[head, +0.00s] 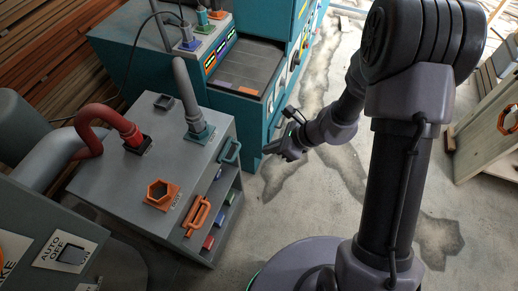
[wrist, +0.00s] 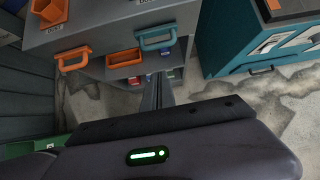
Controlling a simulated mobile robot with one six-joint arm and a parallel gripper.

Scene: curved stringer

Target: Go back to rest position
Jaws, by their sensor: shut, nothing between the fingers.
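My gripper (head: 287,146) is shut and empty. In the head view it hangs in the air over the floor, just right of the grey cabinet (head: 100,181) and apart from it. In the wrist view my gripper's fingers (wrist: 158,92) show as a narrow dark pair pointing toward the cabinet front. My arm rises from my base at the bottom of the head view and bends down to the left.
The cabinet has an orange handle (head: 197,216) and a teal handle (head: 230,151) on its front. A red hose (head: 104,118) and a grey pipe (head: 186,90) join its top. A teal machine (head: 262,65) stands behind. A wooden structure (head: 490,140) is at right. Stained concrete floor (head: 300,195) lies between.

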